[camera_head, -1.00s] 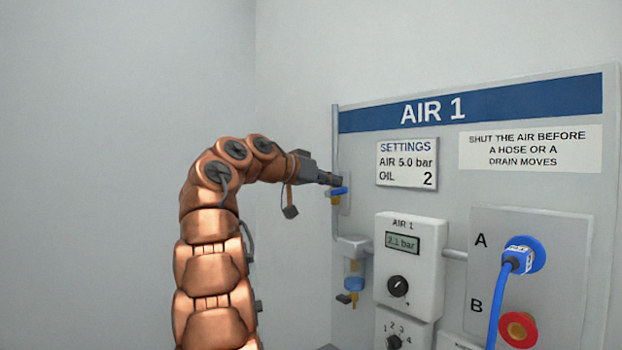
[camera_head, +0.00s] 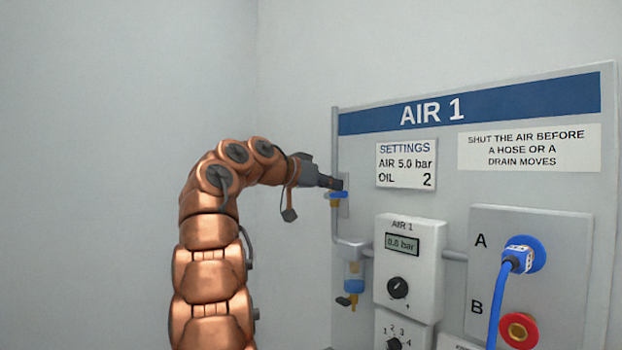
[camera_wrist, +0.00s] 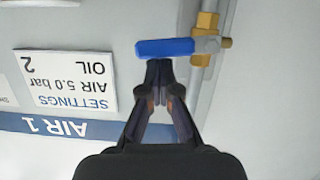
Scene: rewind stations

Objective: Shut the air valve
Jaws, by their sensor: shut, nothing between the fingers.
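The air valve is a brass body (camera_wrist: 207,28) on a vertical pipe, with a blue lever handle (camera_wrist: 165,48). In the wrist view the handle lies level, crosswise to the pipe. In the head view the blue handle (camera_head: 338,195) also looks level, at the panel's left edge. My gripper (camera_wrist: 158,66) is shut and empty, its tips right at the handle's edge; I cannot tell whether they touch. In the head view my gripper (camera_head: 338,184) is just above the handle. The regulator display (camera_head: 402,244) seems to read 0.0 bar.
The AIR 1 panel (camera_head: 560,185) carries a settings card (camera_head: 406,179) and a warning sign (camera_head: 530,148). Below the valve hangs a filter bowl (camera_head: 354,277). A blue hose (camera_head: 495,300) is plugged into port A; red port B (camera_head: 518,330) is below.

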